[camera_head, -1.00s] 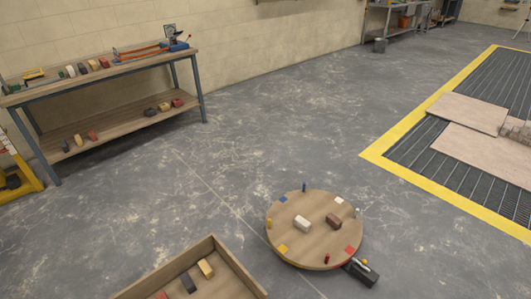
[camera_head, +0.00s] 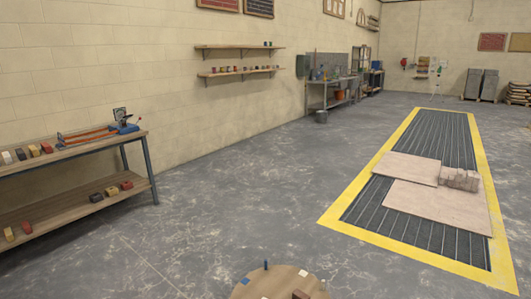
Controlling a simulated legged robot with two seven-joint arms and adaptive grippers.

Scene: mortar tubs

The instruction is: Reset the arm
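Neither of my grippers nor my arms show in the head view. The round wooden table (camera_head: 255,285) is cut off by the bottom edge. On it I see a blue peg (camera_head: 266,265), a white square (camera_head: 303,273), a blue square (camera_head: 245,281) and the top of a brown block (camera_head: 300,294). The rest of the round table is out of view.
A two-tier workbench (camera_head: 80,150) with small blocks stands at the left wall. Two wall shelves (camera_head: 240,46) and a metal bench (camera_head: 322,84) lie farther back. A yellow-bordered floor grate (camera_head: 420,230) bears boards (camera_head: 430,208). Grey floor between is clear.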

